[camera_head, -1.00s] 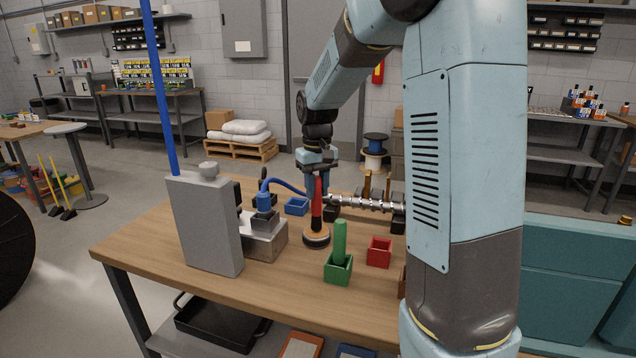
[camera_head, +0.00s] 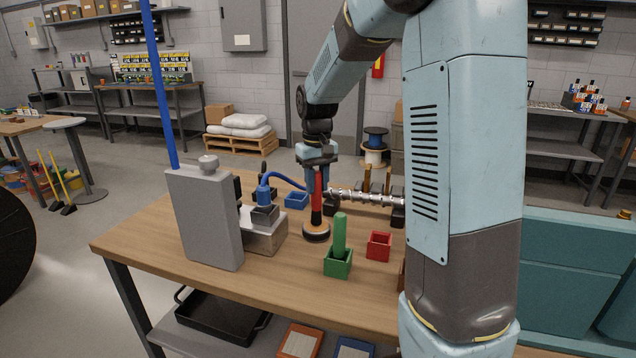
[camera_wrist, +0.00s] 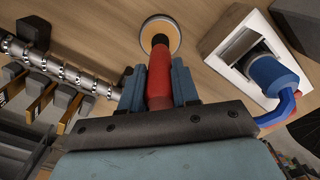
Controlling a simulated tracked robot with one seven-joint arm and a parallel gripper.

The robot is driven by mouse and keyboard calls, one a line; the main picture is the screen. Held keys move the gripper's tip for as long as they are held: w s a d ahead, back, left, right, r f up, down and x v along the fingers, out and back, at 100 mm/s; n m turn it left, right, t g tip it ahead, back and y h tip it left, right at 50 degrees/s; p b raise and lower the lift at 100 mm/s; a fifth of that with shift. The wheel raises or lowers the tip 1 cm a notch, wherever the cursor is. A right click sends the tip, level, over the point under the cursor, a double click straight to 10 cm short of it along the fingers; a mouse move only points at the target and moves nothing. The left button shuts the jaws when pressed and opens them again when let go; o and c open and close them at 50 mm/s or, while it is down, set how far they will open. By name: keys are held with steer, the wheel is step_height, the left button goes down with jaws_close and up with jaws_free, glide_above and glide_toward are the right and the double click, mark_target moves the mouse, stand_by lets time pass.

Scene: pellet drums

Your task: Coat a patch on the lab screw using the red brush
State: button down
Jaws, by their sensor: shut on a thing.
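The red brush (camera_head: 317,187) stands upright with its lower end at a round dish (camera_head: 316,236) on the wooden table. My gripper (camera_head: 317,182) is shut on the upper part of its red handle. In the wrist view the handle (camera_wrist: 159,72) runs between my blue fingers to the round dish (camera_wrist: 160,33). Whether the brush tip touches the dish contents is hidden. The lab screw (camera_head: 365,200) is a shiny metal rod lying across dark supports, right of the brush. It also shows at the left of the wrist view (camera_wrist: 62,70).
A green holder (camera_head: 338,264) with a green handle and a red box (camera_head: 379,245) stand in front. A grey container (camera_head: 205,220) and a blue-hosed device (camera_head: 264,196) stand left, a blue box (camera_head: 296,200) behind. The table's front strip is clear.

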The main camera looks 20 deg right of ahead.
steer(key=shift+f, duration=0.45)
stand_by(1.2)
steer(key=shift+r, duration=3.55)
